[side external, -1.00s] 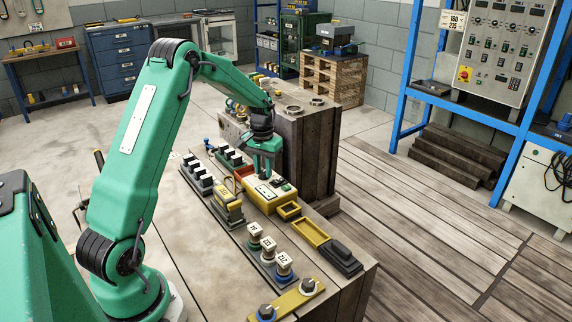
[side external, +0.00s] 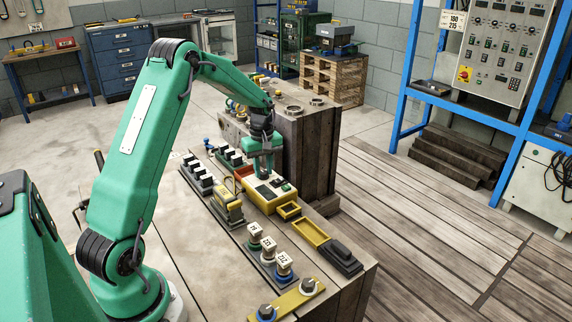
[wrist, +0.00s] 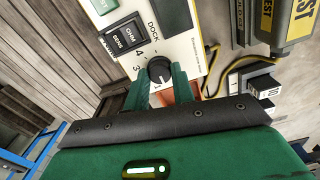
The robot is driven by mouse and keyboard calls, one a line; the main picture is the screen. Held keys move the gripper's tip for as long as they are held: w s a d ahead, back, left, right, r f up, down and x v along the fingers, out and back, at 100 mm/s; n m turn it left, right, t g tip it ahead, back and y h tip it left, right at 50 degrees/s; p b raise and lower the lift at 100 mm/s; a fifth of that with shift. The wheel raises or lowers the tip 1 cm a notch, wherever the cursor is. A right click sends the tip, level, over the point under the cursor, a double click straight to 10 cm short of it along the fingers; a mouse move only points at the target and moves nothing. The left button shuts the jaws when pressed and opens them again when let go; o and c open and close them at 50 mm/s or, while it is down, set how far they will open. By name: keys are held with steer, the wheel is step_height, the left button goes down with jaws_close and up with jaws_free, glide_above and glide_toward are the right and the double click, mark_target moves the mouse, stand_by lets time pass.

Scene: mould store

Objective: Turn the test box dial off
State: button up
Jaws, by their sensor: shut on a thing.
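The test box (side external: 262,203) is a yellow case with a pale top panel on the bench. In the wrist view its panel (wrist: 185,47) shows a black round dial (wrist: 160,71) with a white pointer mark and numbers around it. I cannot tell for sure which mark the pointer is at. My gripper (wrist: 160,78) has its two green fingers on either side of the dial, shut on it. In the side external view my gripper (side external: 264,172) points down over the far end of the box, and hides the dial.
A yellow case with a handle (side external: 228,207) stands close left of the box. An open yellow tray (side external: 310,232) and numbered blocks (side external: 269,244) stand nearer the camera. A dark wooden block (side external: 310,150) rises just behind my gripper. In the wrist view a yellow cable (wrist: 232,68) runs beside the box.

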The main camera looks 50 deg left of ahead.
mark_target(264, 172)
steer(key=shift+r+n, duration=0.1)
steer(key=shift+n, duration=0.9)
steer(key=o, duration=1)
steer(key=shift+r, duration=3.9)
